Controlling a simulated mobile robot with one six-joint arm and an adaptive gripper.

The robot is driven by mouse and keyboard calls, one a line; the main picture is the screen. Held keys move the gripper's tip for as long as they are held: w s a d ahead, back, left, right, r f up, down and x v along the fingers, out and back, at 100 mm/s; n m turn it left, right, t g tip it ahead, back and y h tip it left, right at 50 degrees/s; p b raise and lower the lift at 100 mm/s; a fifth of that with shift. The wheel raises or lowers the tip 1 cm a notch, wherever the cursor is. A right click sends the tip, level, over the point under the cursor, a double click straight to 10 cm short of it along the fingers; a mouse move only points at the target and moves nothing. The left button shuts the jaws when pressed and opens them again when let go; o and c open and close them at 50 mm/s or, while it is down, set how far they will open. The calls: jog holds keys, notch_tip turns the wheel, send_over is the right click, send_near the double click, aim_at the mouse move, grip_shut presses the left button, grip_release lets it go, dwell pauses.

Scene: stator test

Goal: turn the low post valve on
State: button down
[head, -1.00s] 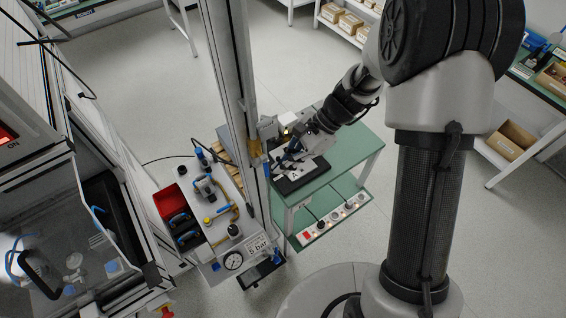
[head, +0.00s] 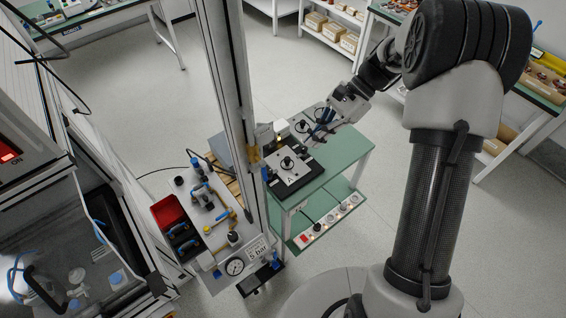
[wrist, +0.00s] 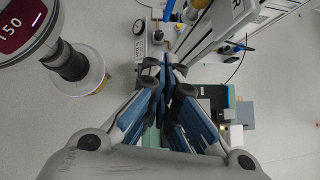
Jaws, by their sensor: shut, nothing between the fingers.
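My gripper (head: 318,136) is above the green table in the head view, to the right of the aluminium post (head: 238,100). In the wrist view its blue and dark fingers (wrist: 166,62) are closed together with nothing between them. A valve panel (head: 196,262) stands left of the post, with blue-handled fittings (head: 199,190), yellow-brass piping (head: 222,218) and a round gauge (head: 235,267) by a "5 bar" label. The gauge also shows in the wrist view (wrist: 138,27). I cannot tell which fitting is the low post valve. My gripper is apart from the panel.
A black-based plate marked A (head: 294,170) lies on the green table (head: 345,150). A power strip (head: 325,226) sits on its lower shelf. A red bin (head: 168,212) is at the panel's left. A glazed cabinet stands far left.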

aim_at(264, 173)
jog(key=a+r+b+x, duration=0.1)
jog(key=x, duration=1.1)
jog(key=shift+s+a, duration=0.2)
jog(key=shift+a, duration=0.15)
jog(key=shift+r, duration=0.1)
jog(key=shift+s+a+f+y, duration=0.2)
jog(key=shift+s+a+y, duration=0.1)
jog(key=shift+a+y, duration=0.1)
jog(key=shift+a, duration=0.1)
